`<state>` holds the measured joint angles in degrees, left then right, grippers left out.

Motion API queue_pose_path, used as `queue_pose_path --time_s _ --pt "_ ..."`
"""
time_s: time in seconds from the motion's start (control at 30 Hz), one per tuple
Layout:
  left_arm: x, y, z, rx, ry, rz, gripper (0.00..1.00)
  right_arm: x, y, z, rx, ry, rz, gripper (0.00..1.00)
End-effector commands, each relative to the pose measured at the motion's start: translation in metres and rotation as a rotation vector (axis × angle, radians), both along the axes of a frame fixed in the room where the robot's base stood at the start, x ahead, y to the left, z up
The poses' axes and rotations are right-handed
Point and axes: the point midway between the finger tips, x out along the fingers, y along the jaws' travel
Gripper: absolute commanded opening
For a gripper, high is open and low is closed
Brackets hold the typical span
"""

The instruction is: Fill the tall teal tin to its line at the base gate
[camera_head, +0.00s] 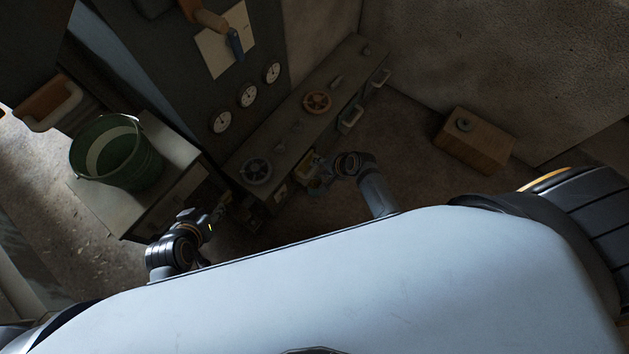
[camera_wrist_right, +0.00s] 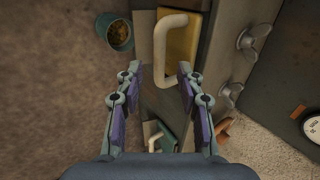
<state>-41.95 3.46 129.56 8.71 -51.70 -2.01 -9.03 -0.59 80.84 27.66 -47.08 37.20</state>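A small teal tin (camera_wrist_right: 119,35) with brownish contents stands on the floor left of a long grey housing in the right wrist view. I cannot tell its height or see a fill line. My right gripper (camera_wrist_right: 160,78) is open, with nothing held between its fingers. Beyond its fingertips is a yellow gate-like panel (camera_wrist_right: 184,42) with a cream handle (camera_wrist_right: 166,45). In the head view the right gripper (camera_head: 322,180) is low beside the housing. My left gripper (camera_head: 212,214) is dark there; its fingers are unclear.
A large green bucket (camera_head: 117,150) stands on a pale box at left. The long housing (camera_head: 290,128) carries handwheels and side handles. Gauges (camera_head: 247,95) and a lever (camera_head: 236,43) are on the panel behind. A wooden block (camera_head: 474,140) lies on the floor at right.

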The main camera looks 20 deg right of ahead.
Motion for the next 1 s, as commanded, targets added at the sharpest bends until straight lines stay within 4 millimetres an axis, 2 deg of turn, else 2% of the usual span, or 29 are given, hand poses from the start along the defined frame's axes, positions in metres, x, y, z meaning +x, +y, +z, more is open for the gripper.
queue_pose_path --time_s 0.63,1.0 --pt "-0.043 -0.001 -0.015 0.006 0.217 -0.018 0.40 -0.005 -0.004 0.010 -0.001 0.000 -0.001 0.38" --pt "-0.048 -0.001 -0.017 0.007 0.241 -0.020 0.40 -0.006 -0.005 0.010 -0.001 -0.001 -0.001 0.38"
